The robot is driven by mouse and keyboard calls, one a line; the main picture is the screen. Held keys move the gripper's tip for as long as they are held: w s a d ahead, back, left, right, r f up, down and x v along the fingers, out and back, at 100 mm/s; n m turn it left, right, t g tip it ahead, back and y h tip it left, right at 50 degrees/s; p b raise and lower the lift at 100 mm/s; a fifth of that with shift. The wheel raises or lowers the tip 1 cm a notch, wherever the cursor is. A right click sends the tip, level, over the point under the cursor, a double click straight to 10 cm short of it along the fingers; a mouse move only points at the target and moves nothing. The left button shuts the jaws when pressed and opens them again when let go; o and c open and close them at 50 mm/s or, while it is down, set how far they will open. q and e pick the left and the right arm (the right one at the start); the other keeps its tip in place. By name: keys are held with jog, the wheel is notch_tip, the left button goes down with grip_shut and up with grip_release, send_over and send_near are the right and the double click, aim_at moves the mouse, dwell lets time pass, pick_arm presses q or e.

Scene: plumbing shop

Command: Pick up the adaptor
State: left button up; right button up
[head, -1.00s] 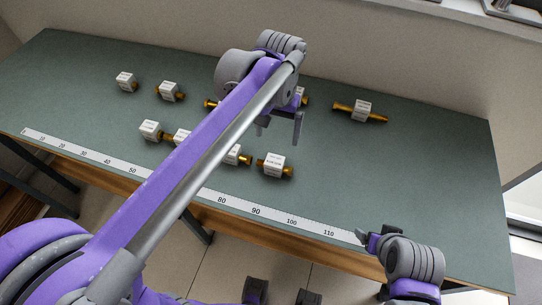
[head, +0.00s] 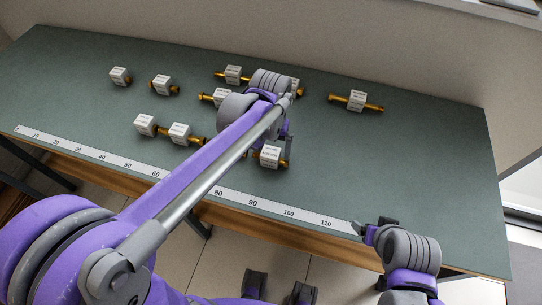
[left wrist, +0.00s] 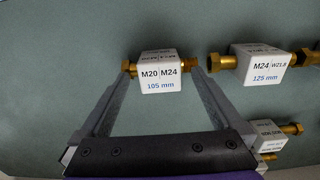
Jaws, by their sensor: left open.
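In the left wrist view, a white block adaptor (left wrist: 160,72) marked M20 | M24, 105 mm, has brass ends sticking out left and right. My left gripper (left wrist: 161,73) is open, with its fingertips close to the two brass ends. I cannot tell whether they touch. In the head view the left gripper (head: 287,150) hangs over the table, beside a white block with brass ends (head: 270,156). I cannot tell whether that block is the M20 | M24 one. The arm hides part of the front row. My right gripper (head: 374,229) is at the table's front edge.
Another adaptor (left wrist: 258,64) marked M24 | W21.8, 125 mm, lies right of the first one. A further block (left wrist: 275,134) is at lower right. Several more adaptors stand on the green table (head: 430,160), one alone at right (head: 357,101). A scale strip (head: 255,203) runs along the front edge.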

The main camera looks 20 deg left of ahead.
aim_at(269, 152)
pick_arm(q)
jog(key=shift+c, duration=0.3)
grip_shut()
pick_arm(e)
jog(key=shift+w+r+p, duration=0.1)
jog(key=shift+r+p, duration=0.3)
jog(key=shift+r, duration=0.1)
pick_arm(q)
notch_tip(269, 152, up, 10)
pick_arm(e)
jog(key=shift+a+r, duration=0.1)
jog(key=shift+r, duration=0.05)
jog(key=shift+w+a+r, duration=0.1)
jog(key=shift+a, duration=0.15)
pick_arm(q)
jog(key=f, duration=0.9)
jog(key=shift+a+f, duration=0.35)
pick_arm(e)
jog(key=shift+a+f, duration=0.1)
jog(key=shift+f, duration=0.35)
